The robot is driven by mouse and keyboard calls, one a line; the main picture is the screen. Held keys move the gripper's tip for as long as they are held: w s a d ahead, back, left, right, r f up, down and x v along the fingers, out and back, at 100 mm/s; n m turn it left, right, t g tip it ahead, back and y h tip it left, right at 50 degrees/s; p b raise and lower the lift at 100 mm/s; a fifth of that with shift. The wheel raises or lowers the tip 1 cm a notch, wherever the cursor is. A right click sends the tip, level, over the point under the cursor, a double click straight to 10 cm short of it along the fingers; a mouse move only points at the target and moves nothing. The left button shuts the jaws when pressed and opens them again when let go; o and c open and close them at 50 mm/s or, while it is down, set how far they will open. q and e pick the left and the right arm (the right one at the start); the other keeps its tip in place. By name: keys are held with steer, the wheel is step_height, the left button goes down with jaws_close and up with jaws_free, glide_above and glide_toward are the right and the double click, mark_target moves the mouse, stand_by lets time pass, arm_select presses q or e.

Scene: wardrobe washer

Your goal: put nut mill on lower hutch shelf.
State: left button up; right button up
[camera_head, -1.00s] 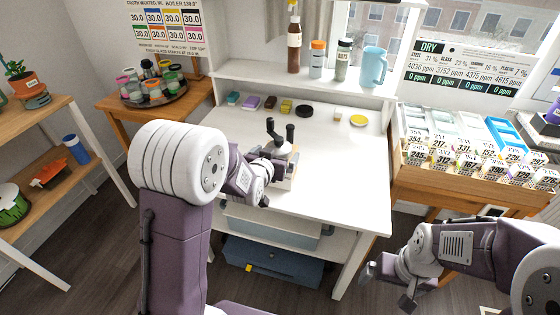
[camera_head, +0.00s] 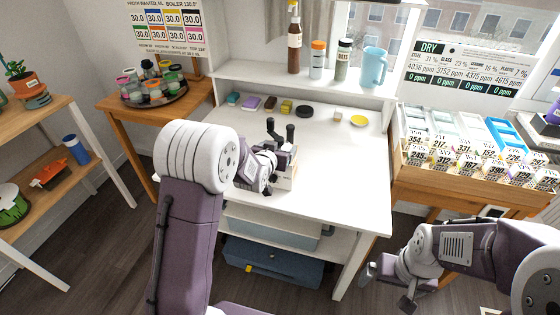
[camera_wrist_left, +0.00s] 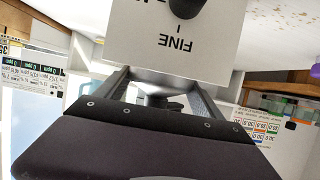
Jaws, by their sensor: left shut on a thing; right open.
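The nut mill (camera_head: 288,178) is a pale box with dark upright parts on top, at the middle of the white desk. In the left wrist view, its pale face (camera_wrist_left: 165,42) carries the upside-down word FINE and a dark knob. My left gripper (camera_head: 276,174) is shut on the mill; its fingers reach the box at the bottom of that face. Whether the mill touches the desk cannot be told. The white hutch shelf (camera_head: 262,76) runs along the back of the desk and carries bottles. My right gripper (camera_head: 388,287) is open and empty, low at the right.
On the hutch shelf stand a brown bottle (camera_head: 295,45), two jars and a blue pitcher (camera_head: 373,67) at its right end; its left part is bare. Small coloured blocks and a black disc (camera_head: 304,111) lie on the desk below. A crate of labelled packets stands right.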

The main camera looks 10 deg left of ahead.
mark_target(279, 139)
arm_select(q)
steer(key=shift+w+r, duration=0.1)
steer(key=shift+r, duration=0.45)
step_height(279, 139, up, 4)
steer(key=shift+f+p, duration=0.2)
steer(key=shift+p, duration=0.4)
steer(key=s+d+r+p, duration=0.3)
steer(key=d+r, duration=0.3)
steer(key=d, duration=0.5)
steer(key=shift+d+r, duration=0.15)
steer(key=shift+r, duration=0.1)
steer(key=shift+s+p, duration=0.1)
steer(key=shift+p, duration=0.25)
